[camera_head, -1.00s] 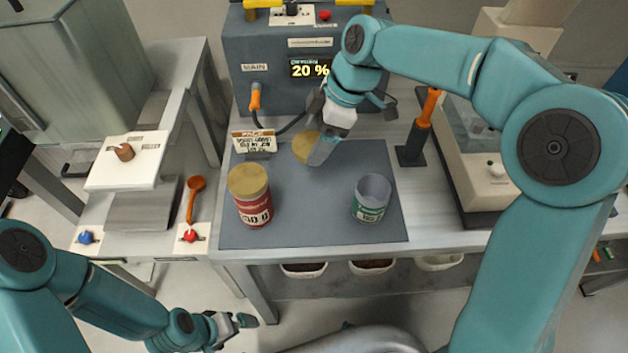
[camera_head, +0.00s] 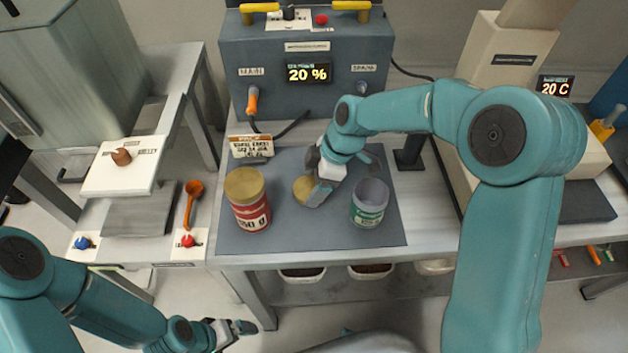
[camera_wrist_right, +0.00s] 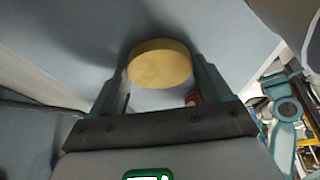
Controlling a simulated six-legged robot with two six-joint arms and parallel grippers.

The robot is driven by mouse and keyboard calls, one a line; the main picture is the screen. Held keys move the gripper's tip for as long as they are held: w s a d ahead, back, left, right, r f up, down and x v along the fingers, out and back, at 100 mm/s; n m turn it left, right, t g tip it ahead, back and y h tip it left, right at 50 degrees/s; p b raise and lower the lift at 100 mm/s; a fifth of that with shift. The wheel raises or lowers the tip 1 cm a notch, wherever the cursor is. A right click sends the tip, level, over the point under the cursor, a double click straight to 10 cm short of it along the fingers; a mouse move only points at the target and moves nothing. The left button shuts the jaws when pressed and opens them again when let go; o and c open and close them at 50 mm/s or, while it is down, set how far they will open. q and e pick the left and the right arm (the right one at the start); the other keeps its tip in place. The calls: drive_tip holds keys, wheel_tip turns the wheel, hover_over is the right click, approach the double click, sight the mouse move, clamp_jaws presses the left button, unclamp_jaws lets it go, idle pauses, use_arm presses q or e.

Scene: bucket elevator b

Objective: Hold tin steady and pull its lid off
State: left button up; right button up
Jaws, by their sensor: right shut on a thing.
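My right gripper (camera_head: 314,190) is shut on a round yellow lid (camera_head: 303,189), over the grey mat between two tins. The lid also shows between the fingers in the right wrist view (camera_wrist_right: 160,65). I cannot tell whether it touches the mat. The green tin (camera_head: 368,212) stands upright and open to the right of the lid. The red tin (camera_head: 250,212) stands upright to the left with its yellow lid (camera_head: 244,184) on. My left gripper (camera_head: 232,328) is low in front of the bench, away from both tins; its finger opening is unclear.
The grey mat (camera_head: 300,235) lies on the bench before a control box (camera_head: 300,75) reading 20 %. A small sign (camera_head: 251,146) stands behind the red tin. An orange scoop (camera_head: 193,200) lies on the left side table. The mat's front is clear.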

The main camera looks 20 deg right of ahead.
drive_tip(key=shift+f, duration=0.15)
drive_tip(key=o, duration=1.1)
drive_tip(key=shift+r, duration=0.3)
drive_tip(key=v, duration=1.1)
drive_tip(key=shift+d+r, duration=0.25)
drive_tip(key=shift+r, duration=0.05)
